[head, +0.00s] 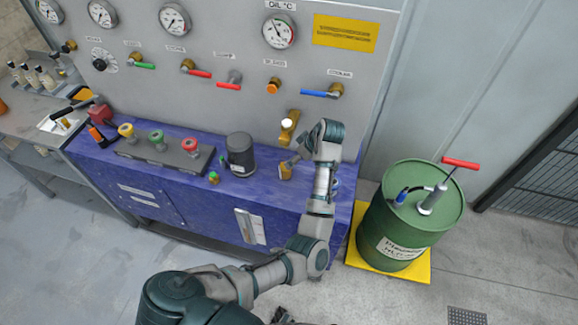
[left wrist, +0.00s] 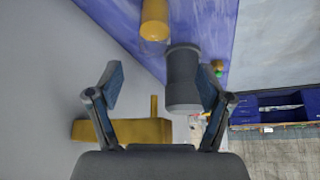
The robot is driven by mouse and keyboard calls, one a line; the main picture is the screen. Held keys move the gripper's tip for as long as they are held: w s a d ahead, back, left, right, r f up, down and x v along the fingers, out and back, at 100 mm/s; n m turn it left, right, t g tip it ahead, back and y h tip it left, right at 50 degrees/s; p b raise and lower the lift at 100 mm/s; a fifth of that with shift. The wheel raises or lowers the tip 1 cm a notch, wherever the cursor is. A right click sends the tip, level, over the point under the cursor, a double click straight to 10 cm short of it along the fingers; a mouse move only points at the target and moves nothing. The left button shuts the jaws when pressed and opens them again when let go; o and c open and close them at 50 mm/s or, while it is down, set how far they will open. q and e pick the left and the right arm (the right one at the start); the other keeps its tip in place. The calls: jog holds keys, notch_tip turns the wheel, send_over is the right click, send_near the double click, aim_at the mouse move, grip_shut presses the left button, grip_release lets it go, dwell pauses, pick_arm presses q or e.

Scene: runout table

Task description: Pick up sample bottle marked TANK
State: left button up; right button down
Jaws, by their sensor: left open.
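A small amber bottle (head: 286,171) stands on the blue bench below the brass sampling valve (head: 287,128). No TANK marking is legible on it. My left gripper (head: 298,152) is beside and above this bottle, partly hidden by my wrist. In the left wrist view, my left gripper (left wrist: 161,90) has its two fingers spread, with nothing held between them. An amber cylinder (left wrist: 154,22), apparently the bottle, shows beyond the fingertips at the top. The brass valve (left wrist: 120,131) shows at lower left. My right gripper does not show.
A dark canister (head: 240,154) and a small green-topped item (head: 213,178) stand left of the bottle. Several bottles (head: 38,76) stand on the left bench. The gauge panel (head: 225,65) rises behind. A green drum (head: 408,220) stands at right.

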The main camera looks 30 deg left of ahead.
pick_arm(q)
jog(key=d+r, duration=0.1)
send_near(286, 170)
notch_tip(286, 170, down, 4)
jog(key=w+a, duration=0.2)
jog(key=x, duration=0.3)
jog(key=shift+w+a, duration=0.2)
jog(key=shift+a, duration=0.25)
jog(key=shift+a+f, duration=0.3)
jog(key=shift+f, duration=0.25)
jog(key=f, duration=0.1)
jog(key=f+p, duration=0.1)
jog(key=f, duration=0.1)
jog(key=shift+a+f, duration=0.15)
jog(key=shift+a, duration=0.1)
jog(key=shift+w+a+f, duration=0.15)
jog(key=shift+f, duration=0.3)
jog(key=shift+a, duration=0.1)
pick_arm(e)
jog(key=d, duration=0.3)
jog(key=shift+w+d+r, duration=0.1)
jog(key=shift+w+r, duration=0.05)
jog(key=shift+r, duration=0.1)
